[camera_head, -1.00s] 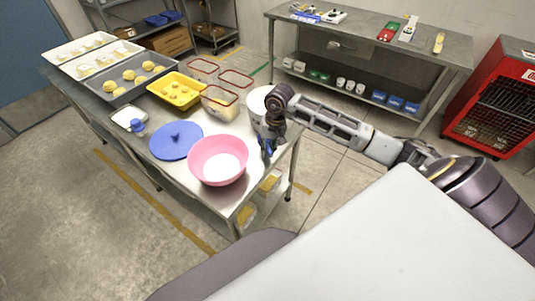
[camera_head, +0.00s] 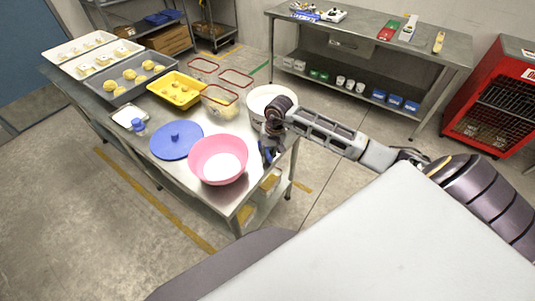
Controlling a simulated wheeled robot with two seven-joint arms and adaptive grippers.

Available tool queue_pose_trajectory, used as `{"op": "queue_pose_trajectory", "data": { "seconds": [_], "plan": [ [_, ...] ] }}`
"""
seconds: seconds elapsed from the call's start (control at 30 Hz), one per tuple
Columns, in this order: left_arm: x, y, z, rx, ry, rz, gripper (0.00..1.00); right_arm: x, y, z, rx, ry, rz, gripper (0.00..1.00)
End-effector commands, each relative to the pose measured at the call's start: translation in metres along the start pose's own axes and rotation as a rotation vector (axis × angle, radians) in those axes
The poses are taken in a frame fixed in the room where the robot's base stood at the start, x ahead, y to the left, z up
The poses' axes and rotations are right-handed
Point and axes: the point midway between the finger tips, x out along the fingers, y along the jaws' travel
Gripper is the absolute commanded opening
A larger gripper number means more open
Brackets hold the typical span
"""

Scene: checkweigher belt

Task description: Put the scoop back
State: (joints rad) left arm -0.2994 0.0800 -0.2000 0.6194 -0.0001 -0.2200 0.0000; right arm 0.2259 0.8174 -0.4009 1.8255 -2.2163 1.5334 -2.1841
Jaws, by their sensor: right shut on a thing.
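My right gripper (camera_head: 267,153) points down just right of the pink bowl, in front of the white bucket. It is shut on a small dark blue thing at its tips, which I take to be the scoop; its shape is mostly hidden. The white bucket (camera_head: 257,118) stands open at the table's right end, with pale contents, partly behind my right wrist. The pink bowl (camera_head: 205,171) holds white powder and stands at the table's front corner. The blue lid (camera_head: 168,148) lies flat left of the bowl. My left gripper is not in view.
A second steel table (camera_head: 360,35) and a red cabinet (camera_head: 495,100) stand behind. The floor between is clear.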

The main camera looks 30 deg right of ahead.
Motion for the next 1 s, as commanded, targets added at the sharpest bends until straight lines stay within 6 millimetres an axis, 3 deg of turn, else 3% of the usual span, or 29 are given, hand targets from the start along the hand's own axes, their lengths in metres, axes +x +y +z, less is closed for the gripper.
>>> {"op": "queue_pose_trajectory", "data": {
  "seconds": [0.33,0.37,0.5,1.0],
  "plan": [
    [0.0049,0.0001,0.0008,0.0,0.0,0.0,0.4,0.0034,0.0005,-0.0001,0.0,0.001,0.0,0.0],
    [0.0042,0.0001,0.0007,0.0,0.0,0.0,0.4,0.0029,0.0004,0.0001,0.0,0.0,0.0,0.19],
    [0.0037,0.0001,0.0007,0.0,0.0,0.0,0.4,0.0025,0.0003,0.0001,0.0,0.0,0.0,0.37],
    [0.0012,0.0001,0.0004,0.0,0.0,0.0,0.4,0.0005,0.0,0.0002,0.0,0.0,0.0,0.37]
  ]
}}
